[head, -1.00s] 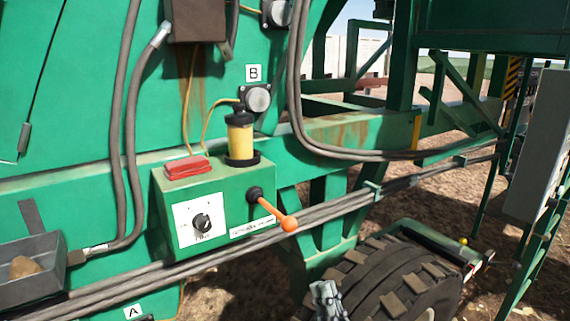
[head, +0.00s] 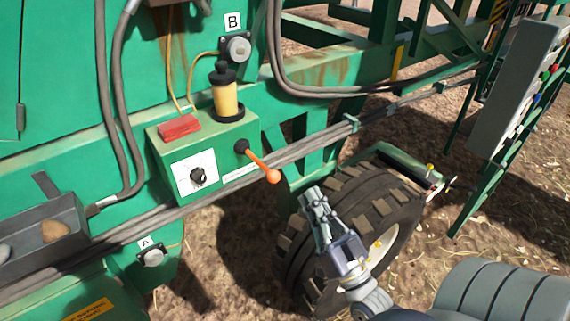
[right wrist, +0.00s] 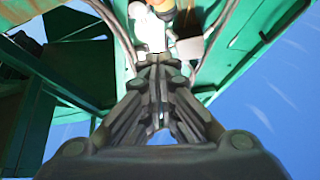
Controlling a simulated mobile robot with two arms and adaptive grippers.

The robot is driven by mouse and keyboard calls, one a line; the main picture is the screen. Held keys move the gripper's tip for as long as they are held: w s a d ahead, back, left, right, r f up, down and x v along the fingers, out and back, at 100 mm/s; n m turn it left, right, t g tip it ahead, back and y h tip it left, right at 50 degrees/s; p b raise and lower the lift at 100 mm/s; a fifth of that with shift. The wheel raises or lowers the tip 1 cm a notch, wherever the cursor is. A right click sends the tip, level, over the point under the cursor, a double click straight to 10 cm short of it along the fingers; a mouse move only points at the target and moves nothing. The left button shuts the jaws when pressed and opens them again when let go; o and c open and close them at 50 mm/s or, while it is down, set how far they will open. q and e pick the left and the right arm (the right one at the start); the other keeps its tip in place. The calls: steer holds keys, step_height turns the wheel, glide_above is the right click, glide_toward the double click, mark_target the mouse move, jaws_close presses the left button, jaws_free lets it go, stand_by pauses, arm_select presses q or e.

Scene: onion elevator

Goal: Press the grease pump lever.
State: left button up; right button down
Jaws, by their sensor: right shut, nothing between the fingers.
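The grease pump lever (head: 260,164) is an orange rod with a ball end, slanting down to the right from a black pivot on the front of the green pump box (head: 215,150). A yellow grease reservoir (head: 226,98) with a black cap stands on the box. My right gripper (head: 312,195) is shut and empty, below and right of the ball end and apart from it in the head view. In the right wrist view its closed fingers (right wrist: 158,70) point up at an orange part partly cut by the top edge; the contact there is hard to tell. My left gripper is not in view.
A large tyre (head: 350,220) stands behind my right gripper. Grey pipes (head: 310,145) run past the box, below the lever. A grey tray (head: 45,235) with an onion is at the left. A grey control panel (head: 515,85) is at the right. Bare soil lies below.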

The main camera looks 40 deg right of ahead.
stand_by(0.3)
steer(key=p+x, duration=0.5)
steer(key=x, duration=0.5)
steer(key=shift+w+a+f+p, duration=0.1)
steer(key=shift+w+a+f, duration=0.05)
steer(key=shift+f, duration=0.5)
steer(key=shift+w+a+f+p, duration=0.1)
steer(key=shift+f+p, duration=0.05)
steer(key=shift+f, duration=0.45)
steer(key=shift+w+a+f+p, duration=0.1)
steer(key=shift+w+a+f, duration=0.05)
steer(key=shift+f, duration=0.5)
